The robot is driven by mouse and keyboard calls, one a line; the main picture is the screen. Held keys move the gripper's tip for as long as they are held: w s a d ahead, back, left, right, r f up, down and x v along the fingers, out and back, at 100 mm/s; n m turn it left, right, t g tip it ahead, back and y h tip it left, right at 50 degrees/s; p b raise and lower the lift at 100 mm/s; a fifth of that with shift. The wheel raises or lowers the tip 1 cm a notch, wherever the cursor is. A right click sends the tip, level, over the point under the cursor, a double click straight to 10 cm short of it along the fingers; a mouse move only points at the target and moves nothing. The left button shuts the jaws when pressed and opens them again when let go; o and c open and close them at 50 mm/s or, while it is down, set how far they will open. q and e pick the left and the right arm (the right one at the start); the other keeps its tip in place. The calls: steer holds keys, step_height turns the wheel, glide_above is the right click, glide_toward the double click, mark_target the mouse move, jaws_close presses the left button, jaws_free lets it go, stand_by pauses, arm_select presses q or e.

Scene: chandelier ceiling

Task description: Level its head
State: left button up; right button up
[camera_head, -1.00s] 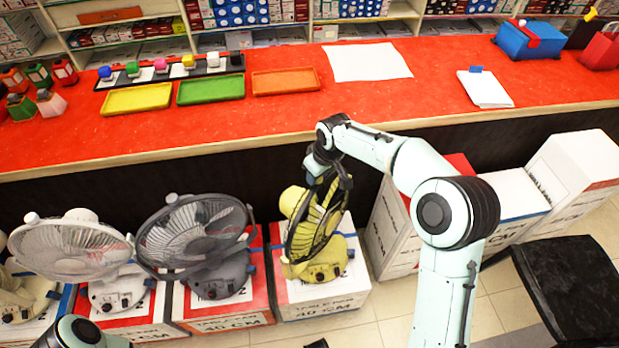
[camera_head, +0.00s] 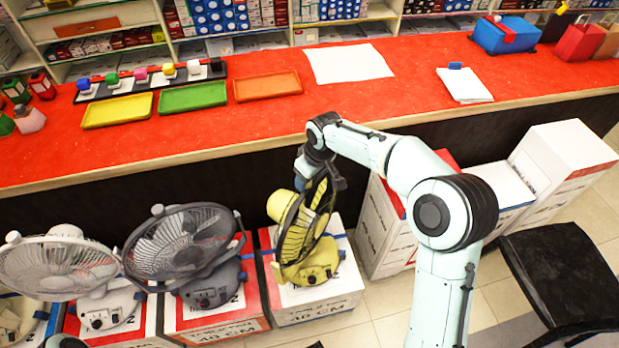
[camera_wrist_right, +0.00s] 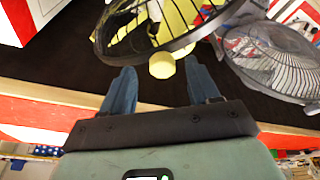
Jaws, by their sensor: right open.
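A yellow table fan (camera_head: 318,262) stands on a white and red box, between the grey fan and my right arm. Its dark-rimmed cage (camera_head: 303,226) is tilted, with a yellow motor housing (camera_head: 281,205) on its left. In the right wrist view my right gripper (camera_wrist_right: 160,84) is open, with blue-grey fingers spread apart. A yellow round knob (camera_wrist_right: 162,65) shows beside the cage rim, just beyond and between the fingertips; contact cannot be told. My left gripper is out of view.
A grey fan (camera_head: 190,245) and a white fan (camera_head: 62,265) stand on boxes to the left. The red counter (camera_head: 350,105) with trays and papers runs behind. White boxes (camera_head: 570,155) and a black stool (camera_head: 560,272) are at right.

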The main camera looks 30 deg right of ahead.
steer(key=p+v, duration=0.1)
steer(key=v, duration=1)
steer(key=shift+s+r, duration=0.15)
steer(key=shift+r, duration=0.15)
